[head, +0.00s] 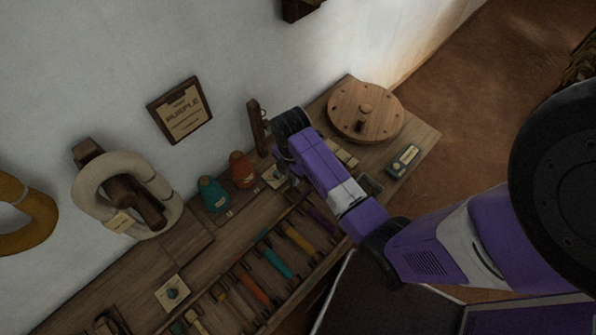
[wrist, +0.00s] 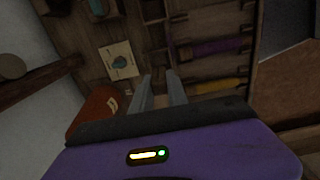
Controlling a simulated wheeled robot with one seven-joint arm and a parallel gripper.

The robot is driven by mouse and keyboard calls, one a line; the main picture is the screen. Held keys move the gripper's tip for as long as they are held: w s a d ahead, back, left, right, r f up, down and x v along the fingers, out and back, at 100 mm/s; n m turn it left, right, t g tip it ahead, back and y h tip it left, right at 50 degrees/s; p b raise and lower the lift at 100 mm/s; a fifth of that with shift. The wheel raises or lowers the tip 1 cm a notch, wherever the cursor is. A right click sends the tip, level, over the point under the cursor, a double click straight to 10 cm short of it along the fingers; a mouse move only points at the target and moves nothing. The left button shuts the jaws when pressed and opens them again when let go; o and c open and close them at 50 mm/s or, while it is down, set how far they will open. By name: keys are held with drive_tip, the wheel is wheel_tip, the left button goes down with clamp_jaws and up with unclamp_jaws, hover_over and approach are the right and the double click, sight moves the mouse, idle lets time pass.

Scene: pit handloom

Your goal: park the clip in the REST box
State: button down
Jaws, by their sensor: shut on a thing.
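My gripper (wrist: 160,90) shows two grey fingers with a narrow gap in the wrist view. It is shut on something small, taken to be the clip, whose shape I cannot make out. In the head view my gripper (head: 285,172) is over the back of the wooden bench, beside a pale card (head: 273,178); the wrist hides most of the fingers. No REST lettering is readable, so I cannot tell whether this is the REST box.
An orange pot (head: 241,169) and teal pot (head: 214,193) stand left of my gripper. A wooden post (head: 258,128) rises behind. Bobbins, including purple (wrist: 215,47) and yellow (wrist: 210,88), lie in a rack. A round wooden disc (head: 365,108) and small labelled block (head: 403,161) are right.

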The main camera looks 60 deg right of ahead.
drive_tip(key=shift+f+b, duration=2.2)
drive_tip(key=shift+f, duration=0.6)
drive_tip(key=shift+f+b, duration=0.6)
drive_tip(key=shift+f, duration=0.85)
drive_tip(key=c, duration=1.2)
unclamp_jaws()
drive_tip(key=shift+c, duration=0.2)
drive_tip(key=o, duration=0.3)
drive_tip(key=shift+o, duration=0.2)
